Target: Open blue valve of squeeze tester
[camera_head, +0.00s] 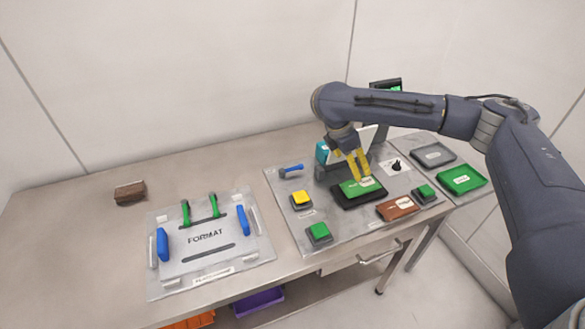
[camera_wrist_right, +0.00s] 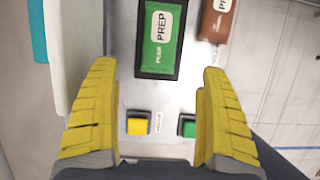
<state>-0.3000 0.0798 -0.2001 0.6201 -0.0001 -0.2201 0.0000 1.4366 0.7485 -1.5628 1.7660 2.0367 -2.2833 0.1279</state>
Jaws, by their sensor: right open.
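The blue valve (camera_head: 291,169) is a small blue handle on the grey panel (camera_head: 285,215) of the tester, near its back left corner in the head view. My right gripper (camera_head: 357,176) has yellow fingers and is open and empty. It hangs over a black tray with a green pack (camera_head: 357,188), to the right of the valve and apart from it. In the right wrist view the spread fingers (camera_wrist_right: 158,70) have the green pack (camera_wrist_right: 161,40) ahead between them. The valve is not visible there. My left gripper is in neither view.
A yellow button (camera_head: 300,198), a green button (camera_head: 319,231) and a brown pack (camera_head: 398,208) lie on the panel. A white-and-teal unit (camera_head: 323,153) stands behind my gripper, right of the valve. A FORMAT plate (camera_head: 208,240) and brown block (camera_head: 130,192) lie left.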

